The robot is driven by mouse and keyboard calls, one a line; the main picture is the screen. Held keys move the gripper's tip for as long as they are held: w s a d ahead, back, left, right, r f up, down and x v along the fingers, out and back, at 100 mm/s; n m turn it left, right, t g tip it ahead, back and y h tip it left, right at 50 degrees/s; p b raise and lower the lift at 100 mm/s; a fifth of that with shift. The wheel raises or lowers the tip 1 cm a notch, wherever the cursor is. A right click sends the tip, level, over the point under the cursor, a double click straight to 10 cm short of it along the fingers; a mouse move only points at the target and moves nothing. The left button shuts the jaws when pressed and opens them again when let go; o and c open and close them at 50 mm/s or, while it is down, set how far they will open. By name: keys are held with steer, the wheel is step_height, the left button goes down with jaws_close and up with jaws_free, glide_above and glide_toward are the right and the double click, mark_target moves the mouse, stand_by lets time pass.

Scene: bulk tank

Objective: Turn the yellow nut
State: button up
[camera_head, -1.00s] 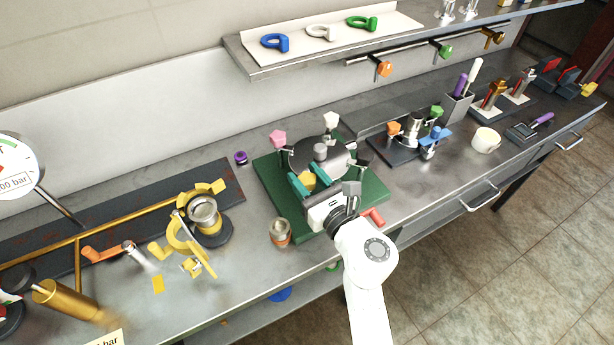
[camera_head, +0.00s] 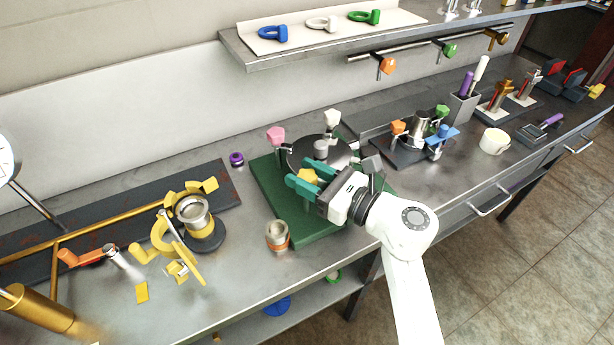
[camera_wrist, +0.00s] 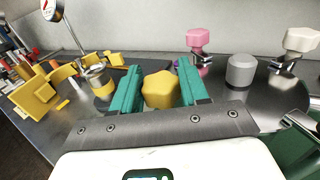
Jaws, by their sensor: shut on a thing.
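The yellow nut (camera_head: 308,176) sits at the front edge of the round dark tank lid (camera_head: 300,152). In the wrist view the yellow nut (camera_wrist: 160,90) is a lobed knob between my two teal fingers. My gripper (camera_head: 301,170) reaches in from the right in the head view, one finger on each side of the nut, and is shut on it. The nut's lower part and stem are hidden by my gripper in the wrist view. A pink nut (camera_head: 276,136), a white nut (camera_head: 332,118) and a grey nut (camera_head: 371,164) stand around the lid's rim.
The tank stands on a green base (camera_head: 262,180). An orange-banded metal fitting (camera_head: 278,236) stands close by at the front left. A yellow clamp assembly (camera_head: 178,240) is further left. A small fixture (camera_head: 405,150) is at the right.

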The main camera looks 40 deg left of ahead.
steer(key=o, duration=1)
steer(key=shift+c, duration=0.2)
steer(key=d+b, duration=0.1)
steer(key=d, duration=0.9)
steer(key=shift+w+d+b, duration=0.4)
